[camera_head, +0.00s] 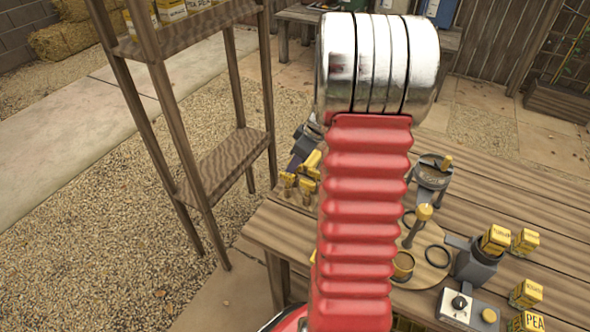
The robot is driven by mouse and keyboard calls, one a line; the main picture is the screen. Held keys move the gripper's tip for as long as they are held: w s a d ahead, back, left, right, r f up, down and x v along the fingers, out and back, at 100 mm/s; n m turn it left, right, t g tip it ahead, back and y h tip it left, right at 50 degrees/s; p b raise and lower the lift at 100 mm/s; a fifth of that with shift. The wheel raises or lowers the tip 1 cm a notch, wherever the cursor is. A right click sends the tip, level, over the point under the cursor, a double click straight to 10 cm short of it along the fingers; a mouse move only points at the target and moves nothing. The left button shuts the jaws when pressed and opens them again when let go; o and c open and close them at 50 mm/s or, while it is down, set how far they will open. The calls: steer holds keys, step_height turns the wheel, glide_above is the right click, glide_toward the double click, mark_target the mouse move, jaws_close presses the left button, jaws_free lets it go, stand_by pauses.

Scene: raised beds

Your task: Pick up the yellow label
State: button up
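Several yellow pieces are on the wooden table, and I cannot tell for certain which one is the yellow label. A yellow block with dark print, "PEA" (533,321), is at the lower right edge. Another yellow printed block (526,293) stands just above it. One yellow block (495,239) sits in the mouth of a dark grey cup (476,266), and one more (526,241) is beside it. My red ribbed arm with its chrome joint rises through the middle and hides part of the table. I cannot make out my gripper.
Yellow-topped wooden pieces (307,181) stand at the table's left end. A round board (426,262) with dark rings, a grey pot (433,172) and a switch box (466,309) are on the table (285,233). A wooden shelf rack (222,165) stands left; gravel lies beyond.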

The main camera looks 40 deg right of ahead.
steer(key=shift+c, duration=0.6)
jaws_close()
